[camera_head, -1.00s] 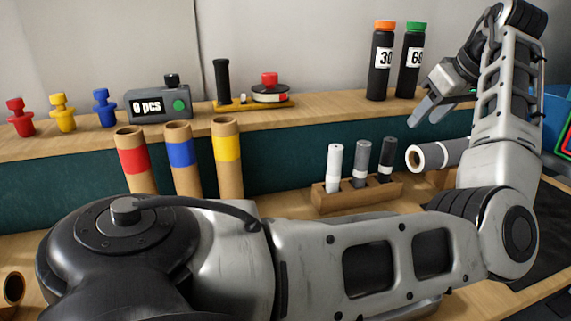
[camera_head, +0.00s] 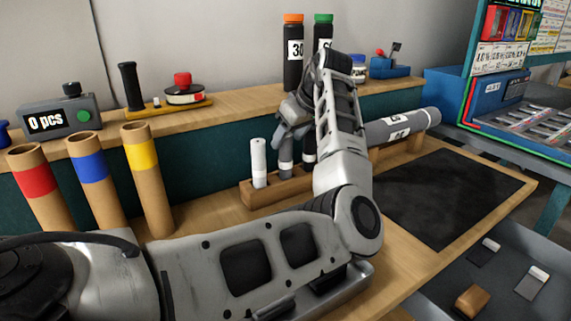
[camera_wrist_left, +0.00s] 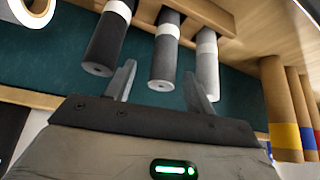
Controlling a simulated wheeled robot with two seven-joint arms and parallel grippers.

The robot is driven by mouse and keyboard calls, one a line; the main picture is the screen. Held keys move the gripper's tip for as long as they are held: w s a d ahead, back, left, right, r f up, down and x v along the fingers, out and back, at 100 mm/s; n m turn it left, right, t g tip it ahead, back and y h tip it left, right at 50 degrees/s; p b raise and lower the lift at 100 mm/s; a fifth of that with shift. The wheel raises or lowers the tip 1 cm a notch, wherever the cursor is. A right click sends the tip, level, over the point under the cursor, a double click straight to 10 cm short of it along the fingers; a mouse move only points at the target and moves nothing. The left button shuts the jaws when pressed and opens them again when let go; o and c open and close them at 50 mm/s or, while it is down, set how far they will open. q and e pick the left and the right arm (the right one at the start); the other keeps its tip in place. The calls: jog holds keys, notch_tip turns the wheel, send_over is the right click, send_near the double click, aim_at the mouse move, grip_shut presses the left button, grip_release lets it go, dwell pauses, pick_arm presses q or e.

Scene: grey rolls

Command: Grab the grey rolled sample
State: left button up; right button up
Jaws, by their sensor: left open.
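A wooden holder (camera_head: 262,194) bears three small upright rolls: white (camera_head: 258,164), grey (camera_head: 285,167) and black (camera_head: 309,152). My left gripper (camera_head: 290,132) is over the grey roll in the head view, and the arm hides part of the holder. In the left wrist view the open fingers (camera_wrist_left: 160,88) lie to either side of the grey roll's free end (camera_wrist_left: 162,68). The black roll (camera_wrist_left: 105,42) and white roll (camera_wrist_left: 207,65) stand on its two sides. I cannot tell whether the fingers touch any roll. My right gripper is not in view.
A large grey labelled roll (camera_head: 408,125) lies behind the arm to the right. Red, blue and yellow banded tubes (camera_head: 148,178) stand at left. Bottles (camera_head: 293,55) stand on the shelf behind. A dark mat (camera_head: 450,195) lies clear at right.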

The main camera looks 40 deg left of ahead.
aim_at(283, 145)
pick_arm(q)
jog(key=x, duration=0.4)
jog(key=shift+s+f, duration=0.15)
jog(key=shift+s, duration=0.05)
jog(key=c, duration=1)
jog(key=shift+c, duration=0.2)
